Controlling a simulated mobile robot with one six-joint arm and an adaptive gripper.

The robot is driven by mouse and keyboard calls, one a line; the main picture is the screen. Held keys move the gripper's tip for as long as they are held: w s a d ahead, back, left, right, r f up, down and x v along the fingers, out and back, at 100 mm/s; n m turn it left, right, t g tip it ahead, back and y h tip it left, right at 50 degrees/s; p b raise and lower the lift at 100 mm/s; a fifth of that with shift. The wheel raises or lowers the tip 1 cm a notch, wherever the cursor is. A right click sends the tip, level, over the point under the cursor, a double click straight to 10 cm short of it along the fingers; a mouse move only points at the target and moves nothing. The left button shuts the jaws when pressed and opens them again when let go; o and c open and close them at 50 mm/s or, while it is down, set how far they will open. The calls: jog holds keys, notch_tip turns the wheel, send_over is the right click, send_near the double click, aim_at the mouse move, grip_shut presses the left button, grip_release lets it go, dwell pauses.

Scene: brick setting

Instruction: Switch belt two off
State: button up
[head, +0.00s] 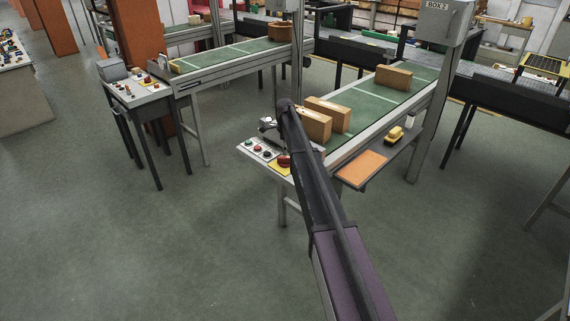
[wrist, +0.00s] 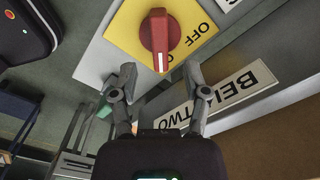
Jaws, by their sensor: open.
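The red rotary switch (wrist: 160,38) sits on a yellow plate (wrist: 122,28) in the wrist view. Its white mark points down the picture, toward my gripper. A plate reading BELT TWO (wrist: 225,98) lies just below, seen upside down. My gripper (wrist: 160,76) is open and empty, its fingertips just short of the knob, one to either side. In the head view the red switch (head: 284,161) is on the near panel, and my gripper (head: 268,124) is over that panel.
The near panel has several small buttons (head: 262,151) beside the switch. The green belt (head: 365,103) behind carries boxes (head: 327,112). An orange board (head: 362,168) and a yellow object (head: 394,135) lie alongside. A second belt (head: 235,55) with its own panel (head: 138,90) stands left. Floor in front is clear.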

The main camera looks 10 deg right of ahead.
aim_at(285, 157)
jog(key=shift+f+b, duration=2.55)
jog(key=shift+f, duration=0.25)
grip_shut()
